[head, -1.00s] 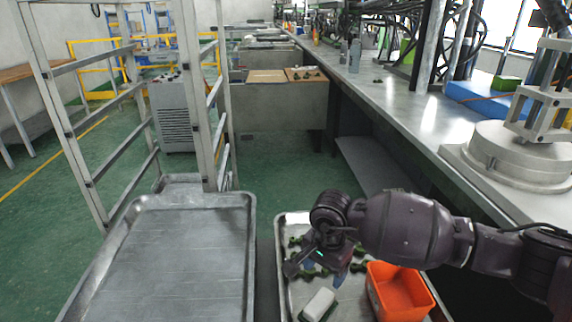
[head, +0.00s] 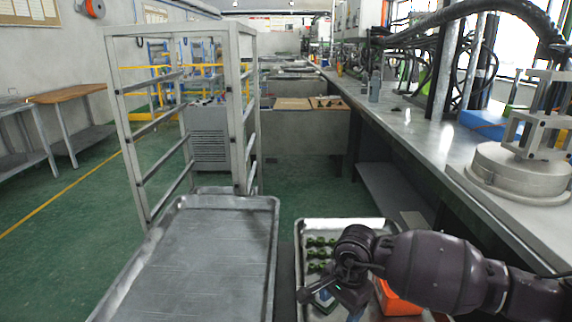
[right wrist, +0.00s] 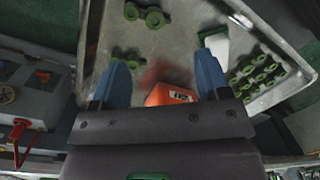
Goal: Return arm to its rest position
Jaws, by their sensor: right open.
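My right arm reaches in from the right in the head view. Its gripper (head: 340,307) hangs over the metal tray (head: 299,232) at the lower right. In the right wrist view the two blue fingers (right wrist: 160,62) are apart with nothing between them. The orange box (head: 395,303) is partly hidden behind my arm; it also shows in the right wrist view (right wrist: 165,95), beyond the gripper body. Several green parts (head: 318,254) lie on the tray. A white block (right wrist: 216,44) lies on the tray in the right wrist view. My left gripper is in neither view.
An empty metal tray (head: 200,255) stands left of the parts tray. A metal rack frame (head: 240,110) rises behind it. A workbench (head: 420,140) with a round metal machine base (head: 520,170) runs along the right. The green floor (head: 300,185) between rack and bench is clear.

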